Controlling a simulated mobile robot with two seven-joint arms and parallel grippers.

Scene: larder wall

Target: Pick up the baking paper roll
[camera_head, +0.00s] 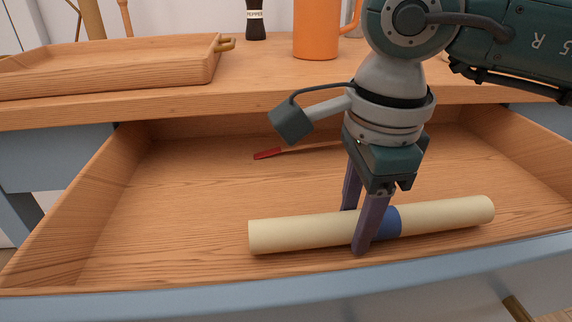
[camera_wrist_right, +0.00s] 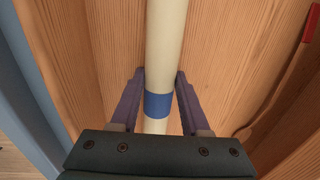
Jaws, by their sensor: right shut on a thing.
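The baking paper roll (camera_head: 300,231) is a long cream cylinder with a blue band, lying across the front of the open wooden drawer. It also shows in the right wrist view (camera_wrist_right: 166,45), running between the fingers. My right gripper (camera_head: 357,228) reaches down from above and is shut on the roll, just left of the blue band in the head view. In the right wrist view its two purple fingers (camera_wrist_right: 161,88) stand on either side of the roll. Whether the roll touches the drawer floor is hard to tell. My left gripper is not in view.
The drawer (camera_head: 190,190) also holds a red-ended wooden utensil (camera_head: 268,153) at the back. On the counter above stand a wooden tray (camera_head: 120,86), an orange mug (camera_head: 316,30) and a dark pepper mill (camera_head: 256,20). The drawer's left half is clear.

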